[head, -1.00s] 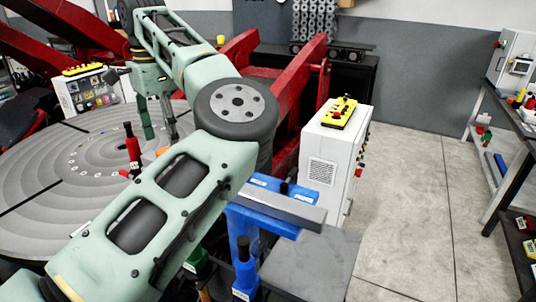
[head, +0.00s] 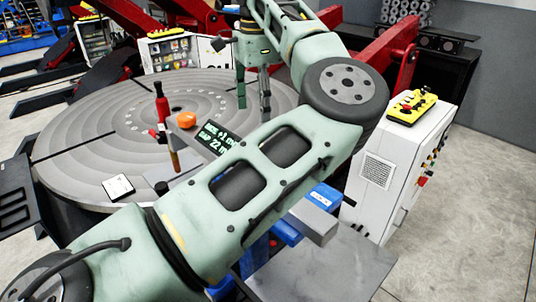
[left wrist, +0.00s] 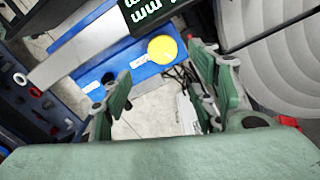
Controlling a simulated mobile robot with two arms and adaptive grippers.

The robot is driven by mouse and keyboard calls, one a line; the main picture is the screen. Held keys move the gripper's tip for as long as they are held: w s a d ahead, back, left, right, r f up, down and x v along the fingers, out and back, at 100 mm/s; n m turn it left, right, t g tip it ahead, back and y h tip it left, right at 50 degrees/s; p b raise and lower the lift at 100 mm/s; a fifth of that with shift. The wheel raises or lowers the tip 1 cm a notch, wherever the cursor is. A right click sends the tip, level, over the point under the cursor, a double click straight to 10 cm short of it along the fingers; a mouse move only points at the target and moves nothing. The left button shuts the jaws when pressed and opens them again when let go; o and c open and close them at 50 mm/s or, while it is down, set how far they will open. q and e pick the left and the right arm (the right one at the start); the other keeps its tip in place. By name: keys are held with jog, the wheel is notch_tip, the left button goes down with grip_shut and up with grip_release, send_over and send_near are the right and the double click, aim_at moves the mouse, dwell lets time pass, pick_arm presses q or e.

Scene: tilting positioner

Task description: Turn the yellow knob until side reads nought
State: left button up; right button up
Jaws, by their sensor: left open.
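My left gripper (head: 253,88) hangs over the far part of the round grey turntable (head: 75,160) in the head view, its fingers pointing down, open and empty. In the left wrist view its fingers (left wrist: 160,95) are spread apart, with nothing between them. The yellow knob (left wrist: 162,49) shows there as a round disc on a blue part (left wrist: 115,55), beyond the fingers and apart from them. My forearm seems to hide it in the head view. The dark display (head: 216,138) reads +1 mm on its upper line and GAP 22 on its lower line, both partly cut off. My right gripper is out of view.
A red clamp post (head: 161,104) and an orange knob (head: 187,119) stand near the display. A white cabinet (head: 385,170) with a yellow button box (head: 411,107) stands at right. Red beams (head: 385,50) rise behind my arm. Open floor lies at far right.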

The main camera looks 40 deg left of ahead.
pick_arm(q)
notch_tip(320, 180, down, 4)
jog(key=b, duration=0.3)
jog(key=shift+w+f, duration=0.1)
jog(key=shift+f, duration=0.05)
jog(key=shift+w+d+f, duration=0.1)
jog(key=shift+d+f, duration=0.05)
jog(key=shift+f, duration=0.3)
notch_tip(320, 180, down, 7)
jog(key=shift+r+p, duration=0.1)
jog(key=shift+p, duration=0.9)
jog(key=shift+s, duration=0.2)
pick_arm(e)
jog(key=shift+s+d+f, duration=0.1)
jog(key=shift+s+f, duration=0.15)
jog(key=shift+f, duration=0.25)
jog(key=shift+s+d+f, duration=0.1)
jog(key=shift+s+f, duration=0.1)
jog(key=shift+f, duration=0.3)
pick_arm(q)
jog(key=shift+c, duration=0.2)
